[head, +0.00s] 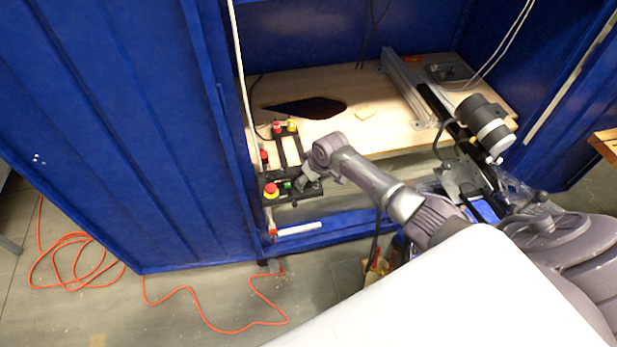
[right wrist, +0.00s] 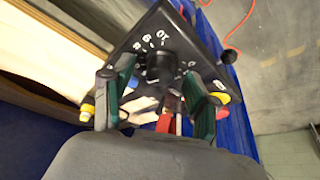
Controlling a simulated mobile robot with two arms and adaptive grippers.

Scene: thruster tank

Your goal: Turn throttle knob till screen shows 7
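The throttle knob (right wrist: 163,68) is a round black dial on a black panel (right wrist: 188,40), with white numerals around it, in the right wrist view. My right gripper (right wrist: 158,72) is open, with one dark green finger on each side of the knob. I cannot tell whether the fingers touch it. In the head view, the right arm reaches in from the right, and its gripper (head: 304,184) is at the control box (head: 300,194). The knob is hidden there by the gripper. I cannot make out a screen reading in either view. My left gripper is not in view.
A red emergency button on yellow (head: 271,190) sits left of my right gripper. Blue tank walls (head: 120,130) flank the opening. An orange cable (head: 215,325) lies on the floor.

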